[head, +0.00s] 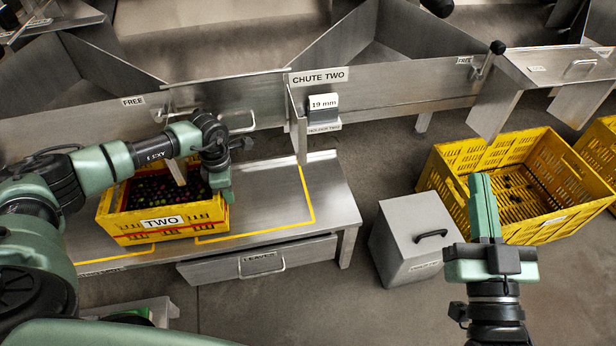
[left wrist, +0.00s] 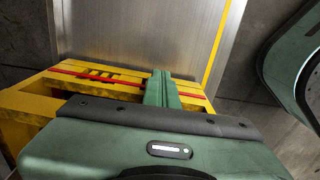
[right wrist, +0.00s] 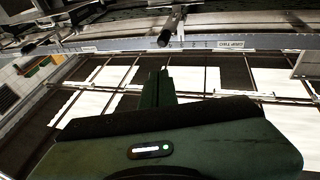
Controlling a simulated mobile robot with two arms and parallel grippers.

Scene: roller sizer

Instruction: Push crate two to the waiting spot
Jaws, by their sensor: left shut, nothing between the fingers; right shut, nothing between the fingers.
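Crate two (head: 128,232) is a yellow crate with a red band and a TWO label, holding small dark round fruit. It sits upright on the metal bench at the left in the head view. My left gripper (head: 226,196) is shut and empty at the crate's right end; its fingers lie over the yellow rim (left wrist: 95,74) in the left wrist view, and contact is unclear. A partly hidden label (head: 100,272), ending in "SPOT", is on the bench's front edge left of the crate. My right gripper (head: 481,180) is shut and empty, over the floor at the right.
Yellow tape (head: 308,195) outlines bare bench right of the crate, below chute two (head: 385,95). A drawer (head: 262,264) with a handle is under the bench. A grey lidded box (head: 405,235) and a large yellow crate (head: 545,225) stand on the floor to the right.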

